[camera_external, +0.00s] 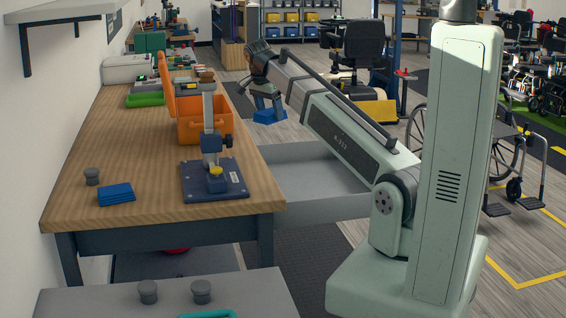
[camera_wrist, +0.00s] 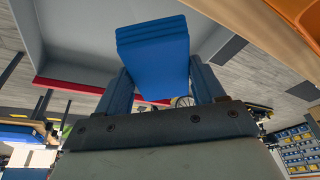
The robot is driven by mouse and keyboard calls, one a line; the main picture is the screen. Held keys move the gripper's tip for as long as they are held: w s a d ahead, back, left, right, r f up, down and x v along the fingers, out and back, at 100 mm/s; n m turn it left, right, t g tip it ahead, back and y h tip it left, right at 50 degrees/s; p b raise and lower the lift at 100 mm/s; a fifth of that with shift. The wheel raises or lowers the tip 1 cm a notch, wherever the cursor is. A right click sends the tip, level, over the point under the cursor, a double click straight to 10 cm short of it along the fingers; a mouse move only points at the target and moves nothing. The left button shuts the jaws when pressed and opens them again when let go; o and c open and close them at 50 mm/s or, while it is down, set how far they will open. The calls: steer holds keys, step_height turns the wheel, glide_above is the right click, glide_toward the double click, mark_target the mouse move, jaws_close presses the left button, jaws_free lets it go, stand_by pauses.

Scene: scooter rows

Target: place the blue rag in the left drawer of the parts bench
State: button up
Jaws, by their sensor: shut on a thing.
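My gripper (camera_external: 268,104) is shut on a blue rag (camera_external: 270,116), a folded stack held in the air. In the wrist view the rag (camera_wrist: 153,52) sits between the two fingers of my gripper (camera_wrist: 162,84). A grey drawer (camera_external: 325,208) is pulled out from the parts bench (camera_external: 105,160) on its right side; the external view shows the rag above and beyond its far edge. The drawer's grey walls also show in the wrist view (camera_wrist: 75,40). The drawer's floor is partly hidden by my arm.
An orange toolbox (camera_external: 190,125) with its lid up stands on the bench near the drawer side. A dark-based stand (camera_external: 214,180) is in front of it. A grey knob (camera_external: 92,176) lies at left. A wheelchair (camera_external: 500,150) stands at right.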

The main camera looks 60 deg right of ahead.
steer(key=s+d+f+m+g+y, duration=0.15)
steer(key=s+d+f+m, duration=0.25)
steer(key=s+f+m, duration=0.55)
steer(key=s+d+f+m+g+y, duration=0.15)
steer(key=s+d+f+m, duration=0.45)
steer(key=s, duration=0.6)
steer(key=shift+m, duration=0.35)
steer(key=shift+s+a+f, duration=0.1)
steer(key=shift+a+f, duration=0.1)
steer(key=shift+f, duration=1.25)
steer(key=shift+w+a+f, duration=0.1)
steer(key=shift+a+f, duration=0.1)
steer(key=shift+f, duration=1.2)
steer(key=shift+s+a+f, duration=0.1)
steer(key=shift+a+f, duration=0.1)
steer(key=shift+f, duration=1.25)
steer(key=o, duration=1.1)
steer(key=shift+o, duration=0.2)
steer(key=v, duration=1.2)
steer(key=shift+a, duration=0.1)
